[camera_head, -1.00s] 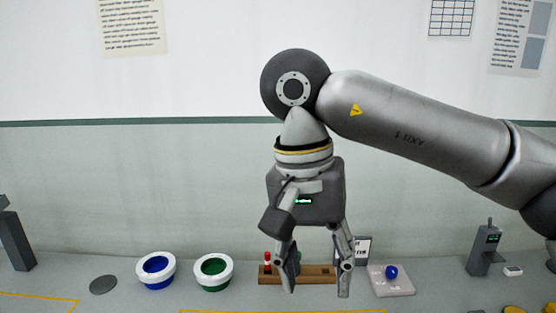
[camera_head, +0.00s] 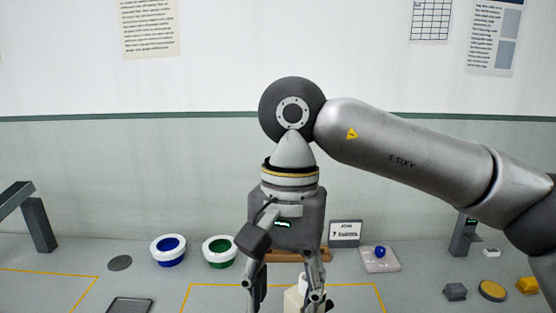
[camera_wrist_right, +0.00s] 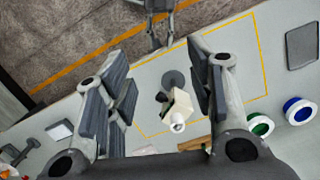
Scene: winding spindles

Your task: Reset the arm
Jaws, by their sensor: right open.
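My right arm comes in from the right in the head view, and its right gripper (camera_head: 284,298) hangs pointing down over the table with its fingers apart. In the right wrist view the right gripper (camera_wrist_right: 162,95) has two widely spread fingers with nothing between the pads. A cream block with a white cylinder (camera_wrist_right: 178,112) stands on the table below the gap; it shows partly behind the fingers in the head view (camera_head: 292,300). A dark grey gripper-like part (camera_wrist_right: 155,25), likely my left gripper, shows at the top of the wrist view; its jaw state is unclear.
Blue-lined (camera_head: 168,250) and green-lined (camera_head: 220,251) white rings stand at the back left. A wooden rack (camera_head: 318,256), a small sign (camera_head: 345,233) and a pale plate with a blue ball (camera_head: 381,262) are behind the gripper. A dark tray (camera_head: 130,306) lies front left.

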